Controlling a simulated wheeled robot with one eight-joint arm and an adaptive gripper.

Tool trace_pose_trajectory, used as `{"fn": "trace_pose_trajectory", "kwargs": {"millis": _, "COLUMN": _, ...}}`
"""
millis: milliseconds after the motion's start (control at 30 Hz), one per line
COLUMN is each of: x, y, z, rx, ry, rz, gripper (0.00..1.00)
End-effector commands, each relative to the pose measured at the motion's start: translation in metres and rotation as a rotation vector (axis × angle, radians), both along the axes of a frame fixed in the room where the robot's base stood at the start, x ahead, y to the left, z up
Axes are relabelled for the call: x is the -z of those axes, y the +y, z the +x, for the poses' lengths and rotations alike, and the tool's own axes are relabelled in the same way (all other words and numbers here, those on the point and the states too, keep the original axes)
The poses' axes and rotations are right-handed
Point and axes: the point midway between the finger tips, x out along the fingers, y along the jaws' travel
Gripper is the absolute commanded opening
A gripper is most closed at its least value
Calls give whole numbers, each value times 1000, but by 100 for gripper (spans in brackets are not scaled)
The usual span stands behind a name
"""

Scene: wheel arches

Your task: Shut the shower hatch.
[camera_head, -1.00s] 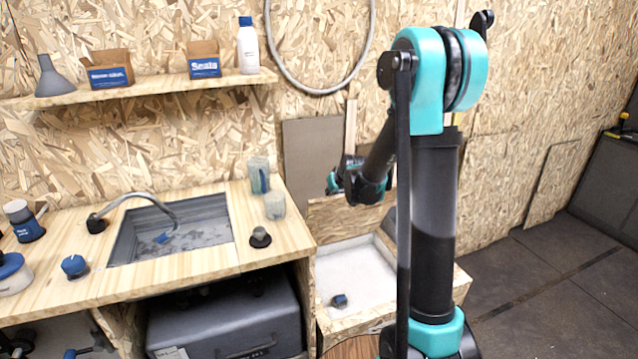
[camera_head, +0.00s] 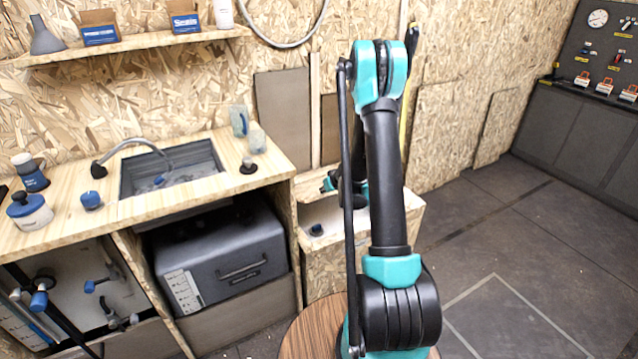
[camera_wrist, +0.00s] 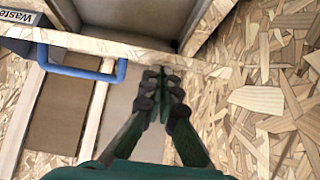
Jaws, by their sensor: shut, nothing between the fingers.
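In the wrist view, a blue handle (camera_wrist: 88,62) sits on the edge of a chipboard panel (camera_wrist: 140,50), probably this lid. My gripper (camera_wrist: 161,82) is shut and empty, its fingertips close to the panel edge, right of the handle. I cannot tell whether they touch it. In the head view my gripper is mostly hidden behind my arm, above the tray.
A counter (camera_head: 75,222) with a sink (camera_head: 175,170) stands left of the box. A round wooden table or stool top (camera_head: 305,330) is in front. The floor (camera_head: 500,235) to the right is clear.

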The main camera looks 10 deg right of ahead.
Motion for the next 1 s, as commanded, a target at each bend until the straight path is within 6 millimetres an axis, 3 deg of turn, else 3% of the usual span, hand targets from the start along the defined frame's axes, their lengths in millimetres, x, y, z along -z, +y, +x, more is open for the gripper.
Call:
{"fn": "trace_pose_trajectory", "kwargs": {"millis": 200, "x": 11, "y": -5, "z": -2, "rx": 0, "ry": 0, "rz": 1, "gripper": 0}}
{"fn": "trace_pose_trajectory", "kwargs": {"millis": 667, "x": 13, "y": -5, "z": -2, "rx": 0, "ry": 1, "rz": 1, "gripper": 0}}
{"fn": "trace_pose_trajectory", "kwargs": {"millis": 1000, "x": -9, "y": -12, "z": -22, "rx": 1, "ry": 1, "rz": 0, "gripper": 0}}
